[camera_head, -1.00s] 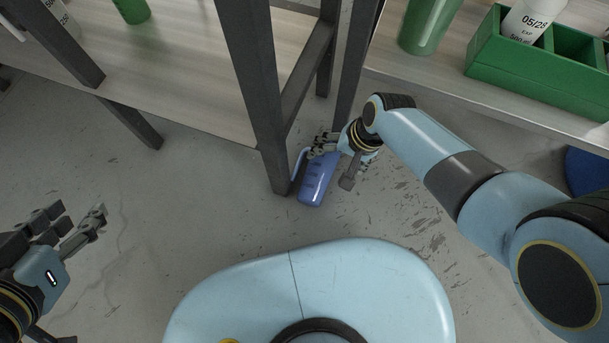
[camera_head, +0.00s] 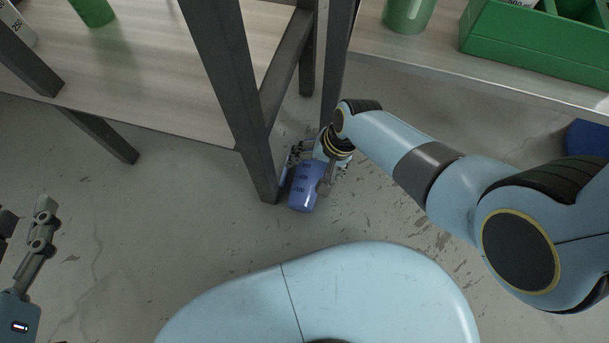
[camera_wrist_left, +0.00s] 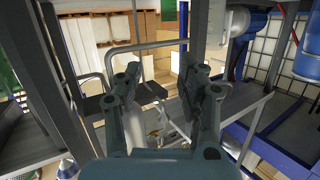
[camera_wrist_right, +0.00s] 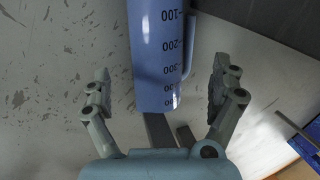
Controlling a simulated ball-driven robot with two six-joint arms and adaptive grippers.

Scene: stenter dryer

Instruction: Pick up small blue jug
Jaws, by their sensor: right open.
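The small blue jug (camera_head: 304,192) is on the grey floor beside the foot of a dark table leg. In the right wrist view the jug (camera_wrist_right: 157,55) shows its dark measuring marks and its handle on the right side. My right gripper (camera_head: 308,165) is at the jug in the head view. In the right wrist view its two fingers (camera_wrist_right: 160,80) stand apart, one on each side of the jug, with gaps visible. My left gripper (camera_head: 25,215) is at the left edge, away from the jug. Its fingers (camera_wrist_left: 165,90) are apart and empty in the left wrist view.
The dark table leg (camera_head: 232,100) stands close to the jug on the left. A green crate (camera_head: 530,45) and a green container (camera_head: 408,12) are on the surface at upper right. The floor at the left is clear.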

